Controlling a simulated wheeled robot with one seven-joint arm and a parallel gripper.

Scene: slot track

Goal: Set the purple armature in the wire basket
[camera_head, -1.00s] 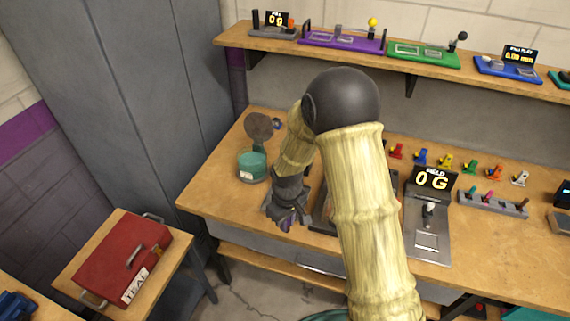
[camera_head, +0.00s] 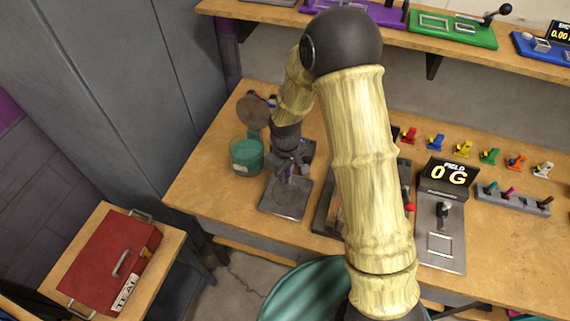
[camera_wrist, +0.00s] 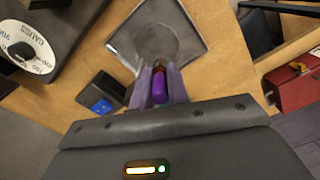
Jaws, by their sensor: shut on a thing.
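My gripper (camera_head: 287,174) is shut on the purple armature (camera_wrist: 159,88), which stands between the two fingertips in the wrist view. The armature has a purple body and a darker, reddish far end. In the head view it is small and mostly hidden by my gripper. My gripper is over or near a square grey plate (camera_head: 286,204) with a round disc on it. The plate also shows just beyond the fingertips in the wrist view (camera_wrist: 190,54). I cannot tell the gap between armature and plate. I see no wire basket in either current view.
A teal jar (camera_head: 246,156) stands left of my gripper. A grey FIELD device (camera_head: 441,225), a rack (camera_head: 513,203) and several coloured pieces stand to the right. A red toolbox (camera_head: 100,265) sits on the low left table. A shelf (camera_head: 400,37) runs above the bench.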

